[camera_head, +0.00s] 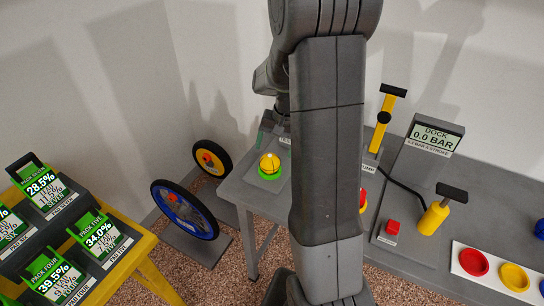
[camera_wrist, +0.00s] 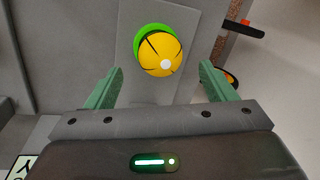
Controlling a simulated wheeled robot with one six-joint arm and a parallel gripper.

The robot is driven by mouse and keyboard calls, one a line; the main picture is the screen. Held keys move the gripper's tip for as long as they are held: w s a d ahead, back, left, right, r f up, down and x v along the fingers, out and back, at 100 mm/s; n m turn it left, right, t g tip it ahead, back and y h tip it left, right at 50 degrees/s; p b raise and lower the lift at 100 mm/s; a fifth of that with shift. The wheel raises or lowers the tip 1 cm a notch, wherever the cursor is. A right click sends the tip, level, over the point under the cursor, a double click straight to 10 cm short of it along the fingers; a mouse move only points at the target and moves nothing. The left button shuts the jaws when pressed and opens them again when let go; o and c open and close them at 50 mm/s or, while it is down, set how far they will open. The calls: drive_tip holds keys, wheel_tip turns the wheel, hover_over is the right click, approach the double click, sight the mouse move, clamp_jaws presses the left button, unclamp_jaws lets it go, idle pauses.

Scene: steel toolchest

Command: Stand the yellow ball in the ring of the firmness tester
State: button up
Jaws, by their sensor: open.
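The yellow ball (camera_head: 269,161) has black lines and a pale spot on top. It sits on the green ring (camera_head: 268,178) on a grey plate on the bench. In the wrist view the ball (camera_wrist: 160,56) covers most of the ring (camera_wrist: 142,36), which shows as a green crescent at its upper left. My gripper (camera_wrist: 159,68) is open, with one green finger on each side below the ball and a visible gap to both. In the head view my gripper (camera_head: 275,131) is just behind and above the ball, partly hidden by my arm.
Wheels (camera_head: 184,209) stand left of the bench. A yellow table (camera_head: 145,246) with battery packs is at far left.

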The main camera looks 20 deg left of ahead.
drive_tip(key=shift+v, duration=2.65)
drive_tip(key=shift+c, duration=0.3)
